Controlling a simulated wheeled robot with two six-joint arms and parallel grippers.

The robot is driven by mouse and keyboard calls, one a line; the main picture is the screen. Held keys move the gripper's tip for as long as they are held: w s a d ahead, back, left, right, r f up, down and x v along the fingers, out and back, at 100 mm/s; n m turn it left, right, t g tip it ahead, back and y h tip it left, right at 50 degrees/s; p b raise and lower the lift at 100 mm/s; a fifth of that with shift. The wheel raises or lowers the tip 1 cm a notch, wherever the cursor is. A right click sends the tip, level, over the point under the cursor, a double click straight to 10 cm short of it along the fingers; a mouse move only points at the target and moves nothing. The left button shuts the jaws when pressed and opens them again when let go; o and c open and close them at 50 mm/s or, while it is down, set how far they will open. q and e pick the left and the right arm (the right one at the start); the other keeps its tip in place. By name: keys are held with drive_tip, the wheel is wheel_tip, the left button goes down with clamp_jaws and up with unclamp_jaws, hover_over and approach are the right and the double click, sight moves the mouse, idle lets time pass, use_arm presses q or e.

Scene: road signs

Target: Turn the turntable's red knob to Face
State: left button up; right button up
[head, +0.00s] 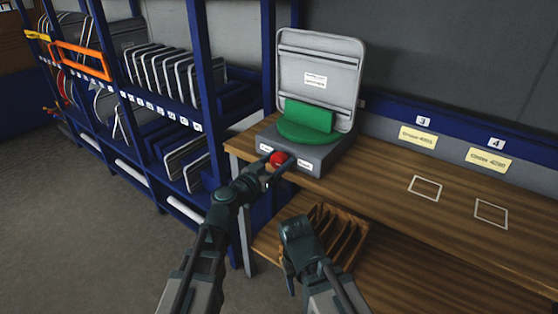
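The turntable is a grey box (330,155) on the left end of the wooden bench, with a round green plate (304,133) on top. A grey square sign (318,70) stands upright on it, its back with rails and a white label facing me, held at its lower edge by a green block (309,115). The red knob (279,158) is on the box's front, between two small white labels too small to read. My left gripper (274,166) is at the knob, its fingers around or against it; its closure is unclear. My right gripper (297,232) hangs lower, before the bench, away from the knob.
A blue rack (201,60) with several grey signs stands at the left. An orange frame (80,60) hangs on it. A slotted wooden rack (335,236) sits below the bench top (390,185). White outlined squares and yellow labels mark the bench's clear right side.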

use_arm(q)
drive_tip(key=c, duration=0.5)
drive_tip(key=shift+c, duration=0.2)
drive_tip(key=shift+n, duration=0.3)
drive_tip(key=shift+w+a+n, duration=0.1)
drive_tip(key=shift+a+n, duration=0.05)
drive_tip(key=shift+n, duration=2.95)
drive_tip(key=o, duration=1.3)
